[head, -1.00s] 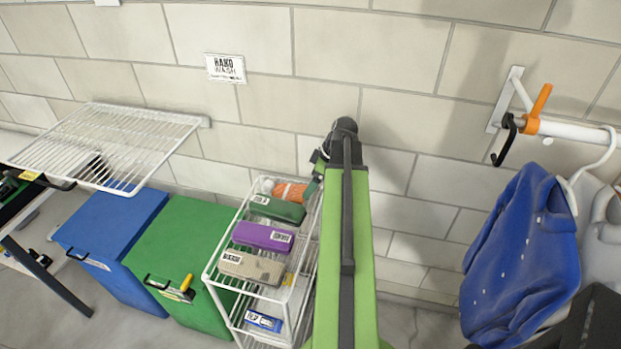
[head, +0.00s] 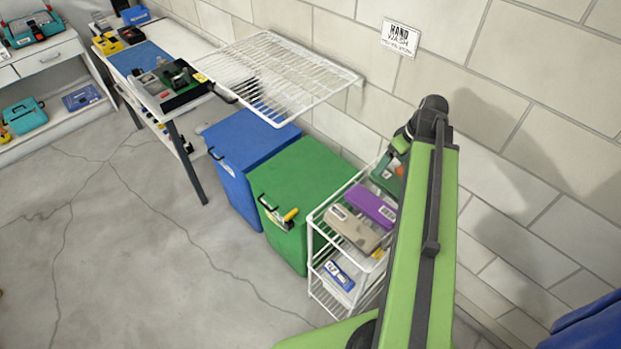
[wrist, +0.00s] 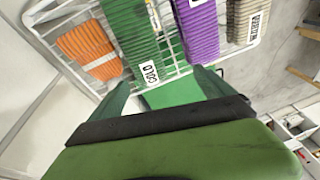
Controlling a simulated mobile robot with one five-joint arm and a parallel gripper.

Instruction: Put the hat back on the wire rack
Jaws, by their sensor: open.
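I cannot make out a hat in either view. A white wire rack (head: 312,232) with two levels stands against the wall, partly hidden by my arm in the head view. Its upper level holds a purple item (head: 371,207), a beige item (head: 352,229) and a green item (head: 388,172). The wrist view shows these and an orange ribbed item (wrist: 87,48) in the rack. My gripper (wrist: 162,80) is open, with nothing seen between its fingers, and points towards the rack's edge near the green item.
A white wire shelf (head: 283,78) juts from the wall above a blue bin (head: 240,150) and a green bin (head: 305,180). A worktable with tools (head: 150,75) stands at the left. A blue garment (head: 590,328) shows at bottom right. The floor (head: 120,240) is clear at the left.

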